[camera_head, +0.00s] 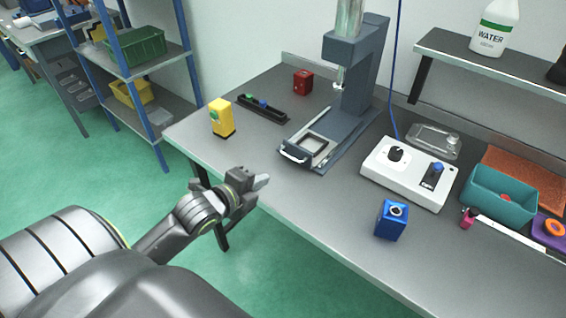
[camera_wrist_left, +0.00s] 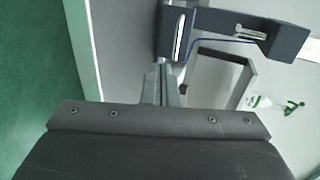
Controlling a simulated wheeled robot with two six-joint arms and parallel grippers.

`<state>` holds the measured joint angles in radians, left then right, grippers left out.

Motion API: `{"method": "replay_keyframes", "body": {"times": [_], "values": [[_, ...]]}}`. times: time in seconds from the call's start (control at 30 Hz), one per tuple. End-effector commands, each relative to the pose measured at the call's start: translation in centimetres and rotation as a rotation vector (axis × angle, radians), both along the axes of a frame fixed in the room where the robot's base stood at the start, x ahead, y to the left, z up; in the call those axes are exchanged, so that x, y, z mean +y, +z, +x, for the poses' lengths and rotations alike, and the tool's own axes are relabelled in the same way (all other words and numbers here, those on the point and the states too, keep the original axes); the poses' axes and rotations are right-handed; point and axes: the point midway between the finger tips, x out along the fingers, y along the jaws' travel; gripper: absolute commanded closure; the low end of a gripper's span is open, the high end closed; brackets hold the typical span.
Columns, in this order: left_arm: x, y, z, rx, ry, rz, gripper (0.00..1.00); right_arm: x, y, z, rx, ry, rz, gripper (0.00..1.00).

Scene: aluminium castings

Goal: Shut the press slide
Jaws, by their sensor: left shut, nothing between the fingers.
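The blue-grey press (camera_head: 354,75) stands at the back of the workbench. Its slide (camera_head: 309,149), a flat plate with a framed recess, sticks out at the front of the base. A pale handle (camera_head: 293,154) is on the slide's front end. My left gripper (camera_head: 262,182) is shut and empty, at the bench's front edge, in front of the handle and apart from it. In the left wrist view my shut fingers (camera_wrist_left: 160,85) point toward the press (camera_wrist_left: 240,28), and the pale handle (camera_wrist_left: 179,38) shows just beyond them. My right gripper is not in view.
A yellow box (camera_head: 221,118) and a black tray (camera_head: 262,108) are left of the slide; a red block (camera_head: 303,82) is behind. A white control box (camera_head: 408,173), blue box (camera_head: 391,220) and teal bin (camera_head: 502,193) stand to the right. Bench between handle and front edge is clear.

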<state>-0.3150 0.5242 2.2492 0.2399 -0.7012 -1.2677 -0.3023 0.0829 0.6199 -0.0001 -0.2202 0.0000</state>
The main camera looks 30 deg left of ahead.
Motion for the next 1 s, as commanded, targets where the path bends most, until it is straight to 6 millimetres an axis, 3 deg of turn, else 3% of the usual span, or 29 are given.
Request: {"method": "replay_keyframes", "body": {"times": [0.3, 0.5, 1.0], "values": [[-0.4, -1.9, 5.5, -0.002, 0.001, -0.004, 1.00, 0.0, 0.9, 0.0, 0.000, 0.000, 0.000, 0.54], [-0.5, -1.3, 8.1, -0.001, 0.000, -0.002, 1.00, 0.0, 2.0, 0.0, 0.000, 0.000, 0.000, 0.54], [-0.5, -1.4, 9.0, 0.000, -0.001, -0.001, 1.00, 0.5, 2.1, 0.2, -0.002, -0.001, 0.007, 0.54]]}}
